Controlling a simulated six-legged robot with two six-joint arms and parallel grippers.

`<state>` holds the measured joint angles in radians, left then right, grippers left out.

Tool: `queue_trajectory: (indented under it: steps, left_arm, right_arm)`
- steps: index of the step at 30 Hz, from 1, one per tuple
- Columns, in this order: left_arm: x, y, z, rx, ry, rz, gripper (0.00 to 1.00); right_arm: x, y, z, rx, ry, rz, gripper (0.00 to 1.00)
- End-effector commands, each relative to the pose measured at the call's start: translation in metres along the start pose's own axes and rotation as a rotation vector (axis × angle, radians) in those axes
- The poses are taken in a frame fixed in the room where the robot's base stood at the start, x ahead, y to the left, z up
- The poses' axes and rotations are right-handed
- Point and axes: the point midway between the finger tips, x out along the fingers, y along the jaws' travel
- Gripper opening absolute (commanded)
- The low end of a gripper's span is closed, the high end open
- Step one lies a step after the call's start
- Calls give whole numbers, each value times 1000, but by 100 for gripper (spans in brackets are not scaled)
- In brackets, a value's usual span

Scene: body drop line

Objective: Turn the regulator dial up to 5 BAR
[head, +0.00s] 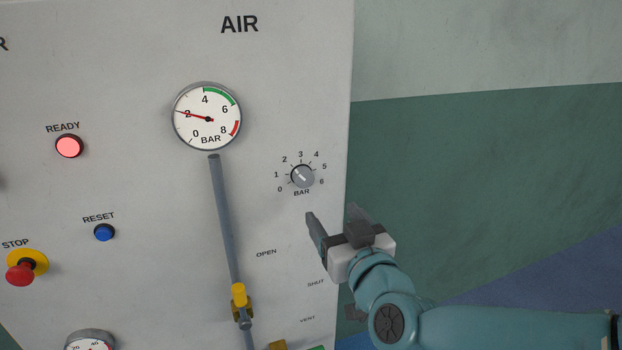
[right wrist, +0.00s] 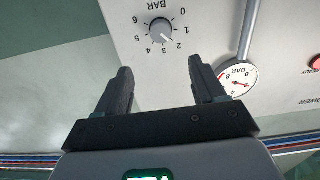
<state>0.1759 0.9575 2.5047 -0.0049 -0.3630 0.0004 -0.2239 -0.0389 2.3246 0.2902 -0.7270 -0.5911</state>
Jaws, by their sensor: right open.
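The regulator dial (head: 302,176) is a small grey round knob with a white pointer line, on the pale AIR panel. Its scale runs from 0 to 6 BAR, and the line points to about 2. The dial also shows in the right wrist view (right wrist: 160,30), upside down, beyond the fingertips. The round pressure gauge (head: 207,117) has its red needle at about 2. My right gripper (head: 332,212) is open and empty, below and right of the dial in the head view, apart from it. My left gripper is not in view.
A grey pipe (head: 222,215) with a yellow valve handle (head: 239,296) runs down from the gauge. A lit READY lamp (head: 69,146), a blue RESET button (head: 104,232) and a red STOP button (head: 20,273) are at left. Right of the panel edge is green wall.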

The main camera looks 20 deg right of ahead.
Motion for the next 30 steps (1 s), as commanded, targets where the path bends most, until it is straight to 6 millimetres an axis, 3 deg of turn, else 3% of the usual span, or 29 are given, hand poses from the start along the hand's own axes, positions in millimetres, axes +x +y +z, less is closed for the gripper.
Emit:
queue_trajectory:
  steps: [9,15,21,30]
  left_arm:
    - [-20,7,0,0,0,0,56]
    - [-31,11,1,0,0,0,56]
    - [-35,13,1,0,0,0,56]
    - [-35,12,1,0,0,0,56]
  right_arm:
    - [78,1,-1,-1,-5,0,69]
    - [116,2,0,-1,-5,-2,69]
    - [135,4,1,-1,-3,0,69]
    - [137,4,2,-1,-3,-1,69]
